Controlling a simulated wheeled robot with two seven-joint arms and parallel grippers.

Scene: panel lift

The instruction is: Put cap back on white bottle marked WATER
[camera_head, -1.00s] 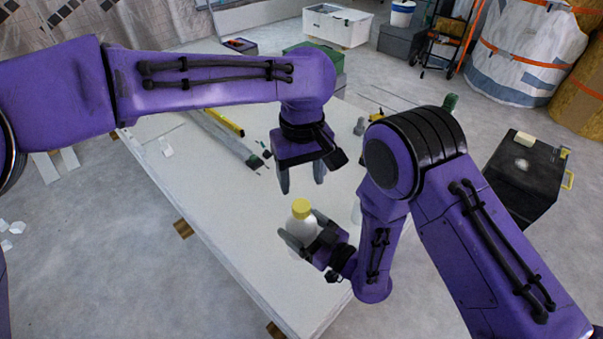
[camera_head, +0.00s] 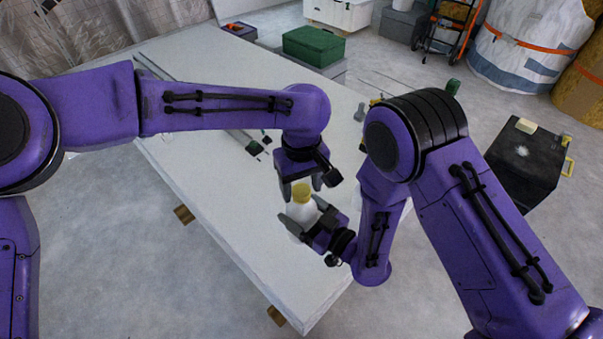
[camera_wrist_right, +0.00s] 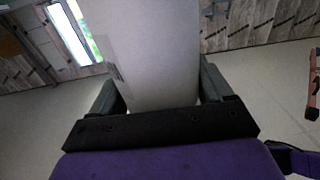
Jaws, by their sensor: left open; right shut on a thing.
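A white bottle (camera_head: 301,211) with a yellow cap (camera_head: 301,192) on its top stands over the panel near its front end. My right gripper (camera_head: 300,226) is shut on the bottle from the right; in the right wrist view the white bottle body (camera_wrist_right: 155,60) fills the space between the fingers, with only part of a dark marking visible. My left gripper (camera_head: 301,188) points down with its fingers apart, right at the cap, one finger on each side. I cannot tell whether the fingers touch the cap. No WATER lettering is readable.
The long white panel table (camera_head: 215,185) is mostly clear. Dark long tools (camera_head: 240,138) lie behind my left gripper. A green box (camera_head: 314,46) stands beyond the far end, and a black case (camera_head: 525,165) stands on the floor at right.

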